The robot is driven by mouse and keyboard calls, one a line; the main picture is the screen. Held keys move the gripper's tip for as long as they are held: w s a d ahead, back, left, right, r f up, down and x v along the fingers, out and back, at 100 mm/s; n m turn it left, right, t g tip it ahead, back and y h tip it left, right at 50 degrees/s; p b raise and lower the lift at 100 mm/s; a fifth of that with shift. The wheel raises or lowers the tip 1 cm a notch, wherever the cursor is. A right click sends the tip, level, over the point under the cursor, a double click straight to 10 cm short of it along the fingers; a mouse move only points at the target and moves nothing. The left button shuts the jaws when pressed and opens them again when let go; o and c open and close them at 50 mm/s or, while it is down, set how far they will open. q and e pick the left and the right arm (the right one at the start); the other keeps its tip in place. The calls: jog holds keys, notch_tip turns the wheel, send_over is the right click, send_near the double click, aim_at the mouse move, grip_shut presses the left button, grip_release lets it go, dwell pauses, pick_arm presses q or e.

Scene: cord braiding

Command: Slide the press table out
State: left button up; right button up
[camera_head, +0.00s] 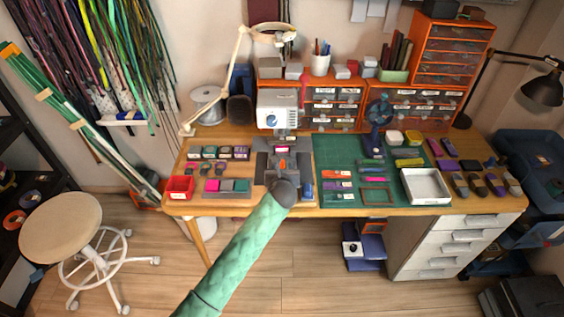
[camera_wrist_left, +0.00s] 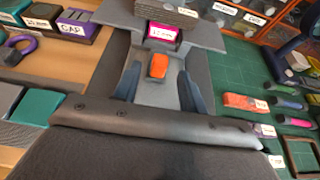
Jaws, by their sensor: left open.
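The press (camera_head: 278,108) is a white machine with a blue dial at the back middle of the workbench. Its grey press table (camera_head: 265,160) lies in front of it and also shows in the left wrist view (camera_wrist_left: 205,37). A pink labelled block (camera_wrist_left: 162,32) sits near the table's far part. An orange piece (camera_wrist_left: 157,66) lies in line with the gap between my fingers. My left gripper (camera_wrist_left: 160,88) is open, with its two blue-grey fingers apart on either side of that line. In the head view my left gripper (camera_head: 282,174) is over the front of the press table; its wrist hides part of it. Contact cannot be told.
A red bin (camera_head: 180,187) and labelled blocks stand left of the press. A green cutting mat (camera_head: 335,150) with tools and a white tray (camera_head: 425,186) lie to the right. A stool (camera_head: 61,227) stands at the left. Floor in front of the bench is mostly clear.

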aim_at(282, 164)
pick_arm(q)
jog(key=p+x, duration=0.1)
jog(key=x, duration=0.4)
pick_arm(e)
jog(key=f, duration=0.3)
jog(key=shift+s+d, duration=0.35)
pick_arm(q)
grip_shut()
pick_arm(e)
jog(key=shift+w+r, duration=0.25)
jog(key=shift+w, duration=0.15)
